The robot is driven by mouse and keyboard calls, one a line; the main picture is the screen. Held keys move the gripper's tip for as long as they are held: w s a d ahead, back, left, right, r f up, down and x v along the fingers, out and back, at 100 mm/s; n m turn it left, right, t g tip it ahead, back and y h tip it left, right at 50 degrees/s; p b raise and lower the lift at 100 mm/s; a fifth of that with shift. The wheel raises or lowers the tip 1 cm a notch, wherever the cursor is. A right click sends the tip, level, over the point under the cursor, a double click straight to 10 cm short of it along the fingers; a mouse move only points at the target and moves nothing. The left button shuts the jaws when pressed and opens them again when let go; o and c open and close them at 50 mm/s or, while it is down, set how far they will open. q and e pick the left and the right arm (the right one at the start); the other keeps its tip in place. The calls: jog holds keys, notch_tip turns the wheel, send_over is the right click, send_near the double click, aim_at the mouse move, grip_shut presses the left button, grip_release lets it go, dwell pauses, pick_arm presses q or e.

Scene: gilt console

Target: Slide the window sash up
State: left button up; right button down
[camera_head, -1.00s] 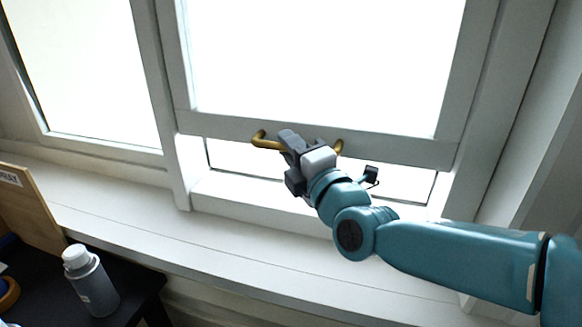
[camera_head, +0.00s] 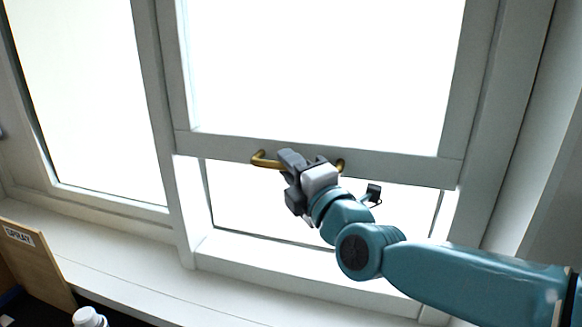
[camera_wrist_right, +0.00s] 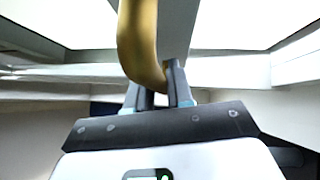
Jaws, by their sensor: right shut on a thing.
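The window sash (camera_head: 395,167) is a pale frame around a bright pane, with a brass handle (camera_head: 266,161) on its bottom rail. The sash stands raised, with an open gap between its bottom rail and the sill. My right gripper (camera_head: 290,160) is at the handle and shut on it, hiding the handle's middle. In the right wrist view the brass handle (camera_wrist_right: 138,45) comes down between the fingers of my right gripper (camera_wrist_right: 158,85). My left gripper is not in view.
The white window sill (camera_head: 130,265) runs below the sash. At the lower left are a wooden board labelled SPRAY (camera_head: 35,262) and a white bottle cap (camera_head: 88,317). A fixed pane (camera_head: 85,90) stands to the left.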

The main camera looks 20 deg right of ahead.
jog(key=c, duration=1.1)
grip_release()
jog(key=b+v, duration=0.1)
jog(key=v, duration=1.5)
jog(key=shift+s+b, duration=0.2)
jog(key=shift+b, duration=0.15)
jog(key=shift+w, duration=0.1)
jog(key=shift+d, duration=0.1)
